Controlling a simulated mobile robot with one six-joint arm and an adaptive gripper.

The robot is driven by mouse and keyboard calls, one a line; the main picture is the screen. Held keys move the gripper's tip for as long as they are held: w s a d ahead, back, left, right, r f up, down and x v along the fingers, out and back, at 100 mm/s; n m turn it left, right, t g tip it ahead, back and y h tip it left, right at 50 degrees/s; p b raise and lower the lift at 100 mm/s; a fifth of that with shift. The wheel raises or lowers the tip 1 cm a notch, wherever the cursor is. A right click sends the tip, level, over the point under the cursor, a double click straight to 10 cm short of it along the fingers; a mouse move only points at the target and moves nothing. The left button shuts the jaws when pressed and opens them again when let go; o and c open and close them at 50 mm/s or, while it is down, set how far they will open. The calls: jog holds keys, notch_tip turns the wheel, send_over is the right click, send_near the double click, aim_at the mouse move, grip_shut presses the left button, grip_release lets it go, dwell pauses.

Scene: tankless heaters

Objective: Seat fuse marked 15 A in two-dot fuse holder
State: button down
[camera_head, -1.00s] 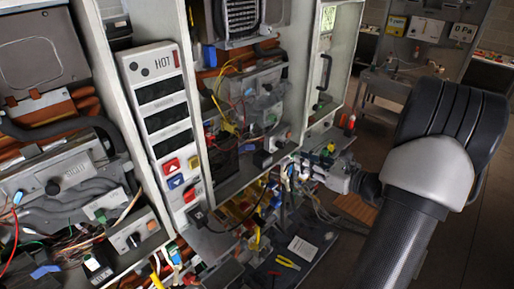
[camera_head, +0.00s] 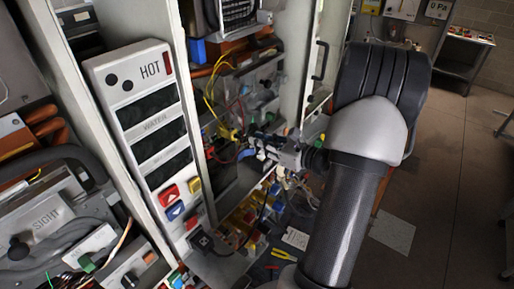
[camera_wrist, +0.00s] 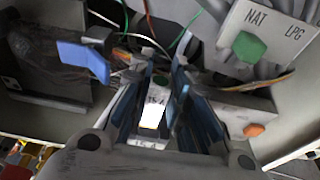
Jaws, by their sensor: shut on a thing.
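My gripper (camera_wrist: 158,85) is shut on a small pale fuse (camera_wrist: 152,115) with a bright face; its marking is small and appears to read 15 A. The fuse sits between the blue-lined fingers in the wrist view. In the head view my gripper (camera_head: 258,148) is inside the open heater cabinet, in front of wires and fittings, and the fuse is too small to make out.
A white panel marked NAT and LPG (camera_wrist: 275,32) has a green knob (camera_wrist: 250,47). A blue lever (camera_wrist: 83,58) is at the left, an orange knob (camera_wrist: 253,130) at the right. Loose wires cross behind. The HOT panel (camera_head: 145,125) stands left of my arm; open floor is right.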

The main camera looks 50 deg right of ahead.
notch_tip(320, 180, down, 2)
jog(key=shift+f+b, duration=0.1)
jog(key=shift+b, duration=0.3)
jog(key=shift+d+f, duration=0.15)
jog(key=shift+f, duration=0.1)
jog(key=shift+r, duration=0.15)
jog(key=c, duration=1.7)
grip_release()
jog(key=shift+o, duration=0.9)
jog(key=v, duration=1.2)
jog(key=shift+b, duration=0.35)
jog(key=shift+r, duration=0.1)
